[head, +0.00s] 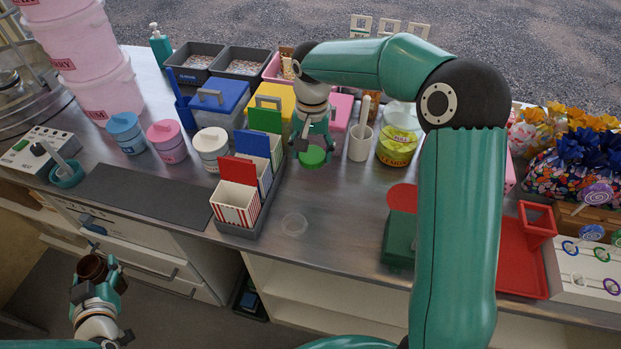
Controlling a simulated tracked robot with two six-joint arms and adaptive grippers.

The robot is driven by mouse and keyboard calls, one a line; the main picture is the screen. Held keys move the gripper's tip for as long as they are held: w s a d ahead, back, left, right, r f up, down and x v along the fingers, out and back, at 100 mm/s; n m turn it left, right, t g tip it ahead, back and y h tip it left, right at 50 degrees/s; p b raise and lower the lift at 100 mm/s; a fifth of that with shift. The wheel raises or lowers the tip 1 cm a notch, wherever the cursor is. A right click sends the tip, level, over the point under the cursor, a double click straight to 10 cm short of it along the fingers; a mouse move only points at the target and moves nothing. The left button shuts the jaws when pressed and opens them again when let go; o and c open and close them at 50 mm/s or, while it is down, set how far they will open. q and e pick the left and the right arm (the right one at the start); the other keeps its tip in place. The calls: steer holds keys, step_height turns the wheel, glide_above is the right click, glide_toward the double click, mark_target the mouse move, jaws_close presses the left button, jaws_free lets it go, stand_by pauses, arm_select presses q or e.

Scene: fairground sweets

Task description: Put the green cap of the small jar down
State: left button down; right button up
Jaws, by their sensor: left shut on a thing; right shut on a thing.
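The green cap (313,157) is a round green disc in the fingers of my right gripper (312,143), which is shut on it. My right gripper points down over the counter, right of the upright coloured panels. I cannot tell whether the cap touches the counter. My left gripper (96,280) is low at the left, in front of the counter, shut on a small dark brown round jar (92,266). The jar's top looks open and dark inside. My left gripper's fingers hide part of its sides.
A white cup (360,143) and a yellow-labelled tub (397,146) stand right of the cap. A green device (400,240) is further right.

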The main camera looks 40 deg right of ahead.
mark_target(313, 187)
step_height(313, 187, down, 10)
steer(key=shift+s+f+p, duration=0.1)
steer(key=shift+f+p, duration=0.05)
steer(key=shift+p, duration=0.35)
steer(key=o, duration=1.3)
step_height(313, 187, up, 12)
steer(key=shift+r+b, duration=0.1)
steer(key=shift+b, duration=0.45)
